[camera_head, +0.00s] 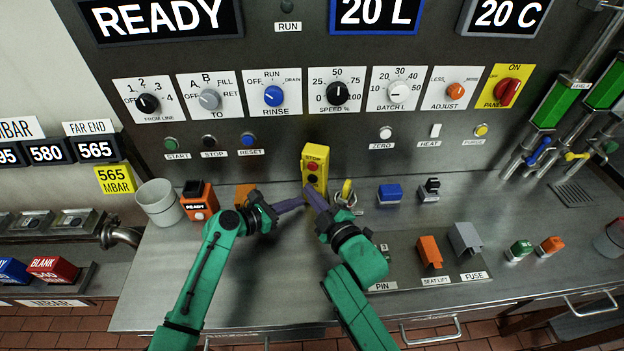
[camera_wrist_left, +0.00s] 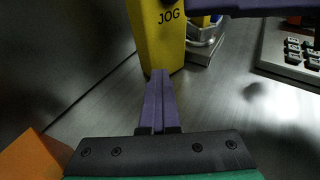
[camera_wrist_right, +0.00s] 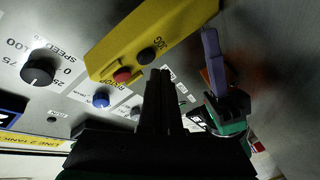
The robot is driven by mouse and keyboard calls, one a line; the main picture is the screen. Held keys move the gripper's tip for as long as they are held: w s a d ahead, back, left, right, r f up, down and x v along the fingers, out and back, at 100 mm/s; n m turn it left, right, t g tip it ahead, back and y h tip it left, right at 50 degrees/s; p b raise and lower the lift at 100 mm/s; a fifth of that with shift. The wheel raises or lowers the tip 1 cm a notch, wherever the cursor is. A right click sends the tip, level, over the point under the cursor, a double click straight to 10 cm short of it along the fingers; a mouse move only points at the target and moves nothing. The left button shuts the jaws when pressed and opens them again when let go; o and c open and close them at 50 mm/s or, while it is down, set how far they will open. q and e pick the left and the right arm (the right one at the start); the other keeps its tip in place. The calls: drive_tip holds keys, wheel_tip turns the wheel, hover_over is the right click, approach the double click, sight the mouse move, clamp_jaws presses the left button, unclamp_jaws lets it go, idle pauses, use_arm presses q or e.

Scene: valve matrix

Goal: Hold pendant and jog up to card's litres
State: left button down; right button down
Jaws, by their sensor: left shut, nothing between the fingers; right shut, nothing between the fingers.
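The yellow pendant (camera_head: 315,165) stands upright at the back of the bench, with a red STOP button above a black JOG button. It also shows in the left wrist view (camera_wrist_left: 160,45) and the right wrist view (camera_wrist_right: 130,50). My left gripper (camera_head: 308,199) is shut and empty, its tips by the pendant's lower left side. My right gripper (camera_head: 309,187) is shut and empty, its tips in front of the lower pendant, close to the JOG button (camera_wrist_right: 150,55); contact cannot be told. The litre display (camera_head: 375,12) reads 20 L.
The wall panel holds several knobs, including BATCH L (camera_head: 398,92). A yellow card (camera_head: 114,180) at left reads 565 MBAR. An orange box (camera_head: 199,201) and a grey cup (camera_head: 158,201) stand left; a blue block (camera_head: 390,193) stands right of the pendant.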

use_arm(q)
drive_tip(key=c, duration=1.1)
unclamp_jaws()
use_arm(e)
drive_tip(key=s, duration=0.1)
drive_tip(key=s+a, duration=0.1)
drive_tip(key=s, duration=0.2)
drive_tip(key=shift+s+a, duration=0.3)
drive_tip(key=shift+a, duration=0.1)
